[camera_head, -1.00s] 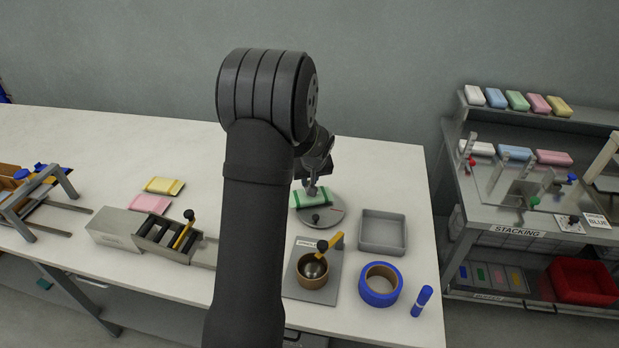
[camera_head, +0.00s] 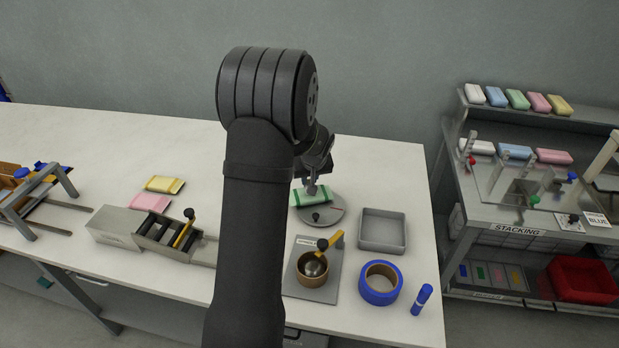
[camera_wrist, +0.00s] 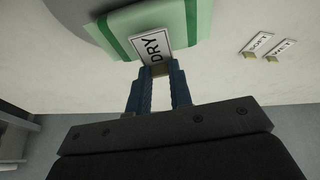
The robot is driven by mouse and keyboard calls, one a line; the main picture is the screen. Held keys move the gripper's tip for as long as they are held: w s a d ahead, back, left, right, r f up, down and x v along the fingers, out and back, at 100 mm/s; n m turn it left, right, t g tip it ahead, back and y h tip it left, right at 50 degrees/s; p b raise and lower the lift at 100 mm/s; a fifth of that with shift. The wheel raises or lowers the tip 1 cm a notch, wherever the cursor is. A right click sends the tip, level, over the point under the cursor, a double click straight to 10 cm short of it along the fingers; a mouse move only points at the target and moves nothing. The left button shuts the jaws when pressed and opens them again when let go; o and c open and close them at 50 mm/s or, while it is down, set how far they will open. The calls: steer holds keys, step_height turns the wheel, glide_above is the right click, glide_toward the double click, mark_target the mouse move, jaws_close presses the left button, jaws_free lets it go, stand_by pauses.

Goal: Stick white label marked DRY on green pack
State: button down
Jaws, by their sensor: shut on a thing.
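The green pack (camera_head: 306,198) lies on a round grey disc (camera_head: 330,213) in the head view, and it also shows at the top of the wrist view (camera_wrist: 203,14). The white label marked DRY (camera_wrist: 150,42) lies against the green pack's face in the wrist view. My gripper (camera_wrist: 158,72) is shut on a small tan tab at the label's near edge. Whether the label is pressed flat on the pack or just above it, I cannot tell. In the head view my gripper (camera_head: 313,188) is over the pack, with my arm partly in front.
Two more labels (camera_wrist: 256,43) lie on the table to the right in the wrist view. A grey tray (camera_head: 382,231), a blue tape roll (camera_head: 380,283), a blue marker (camera_head: 422,299) and a tape stand (camera_head: 313,271) are close by. Yellow and pink packs (camera_head: 164,184) lie to the left.

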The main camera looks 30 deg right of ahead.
steer(key=shift+f, duration=0.25)
steer(key=shift+f, duration=0.55)
steer(key=shift+f, duration=0.25)
stand_by(1.1)
steer(key=c, duration=1.7)
jaws_free()
steer(key=o, duration=0.5)
steer(key=shift+r, duration=0.1)
steer(key=shift+r, duration=3.95)
